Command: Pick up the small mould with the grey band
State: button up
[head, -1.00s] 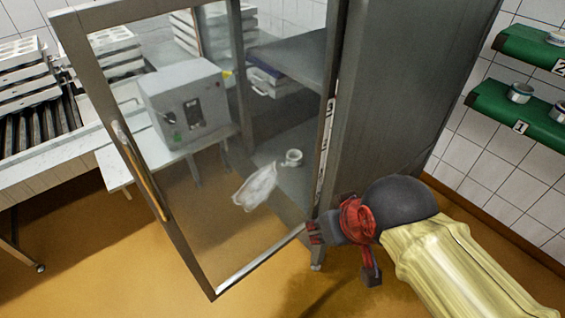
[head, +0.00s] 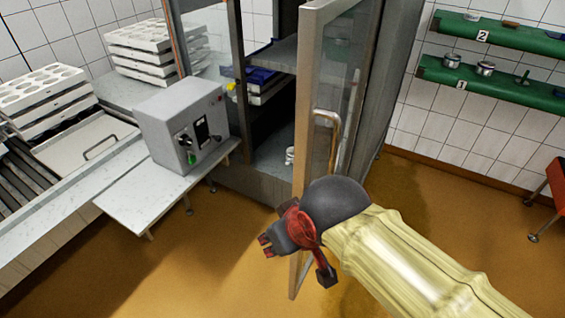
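Small pot-like moulds stand on the lower green shelf marked 1: one mould (head: 452,60) and another mould (head: 485,68) to its right. Both look greyish or metallic, but they are too small for me to make out which has a grey band. A small white pot (head: 289,155) is partly visible inside the cabinet, half hidden by the door. My gripper (head: 266,246) is in front of the cabinet door, low over the floor and far from the shelves. It points left, and nothing shows in it. I cannot tell how far its fingers are apart.
The glass cabinet door (head: 311,100) stands open, nearly edge-on, just behind my gripper. A grey control box (head: 180,125) sits on a white bench (head: 150,205) at the left. A red stool or cart (head: 557,180) is at the right edge. The orange floor (head: 225,285) is clear at the front.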

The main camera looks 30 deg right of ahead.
aim_at(290, 151)
jog(key=i+j+z, duration=0.1)
jog(key=i+j, duration=0.3)
jog(key=i+j+z, duration=0.1)
jog(key=i+j, duration=0.25)
jog(key=j, duration=0.25)
jog(key=i+l, duration=0.2)
jog(key=i, duration=0.15)
jog(key=i+l+z, duration=0.1)
jog(key=i+l, duration=0.15)
jog(key=i, duration=0.15)
jog(key=i+l, duration=0.2)
jog(key=i, duration=0.15)
jog(key=i+l, duration=0.4)
jog(key=l, duration=0.2)
jog(key=k+l+z, duration=0.05)
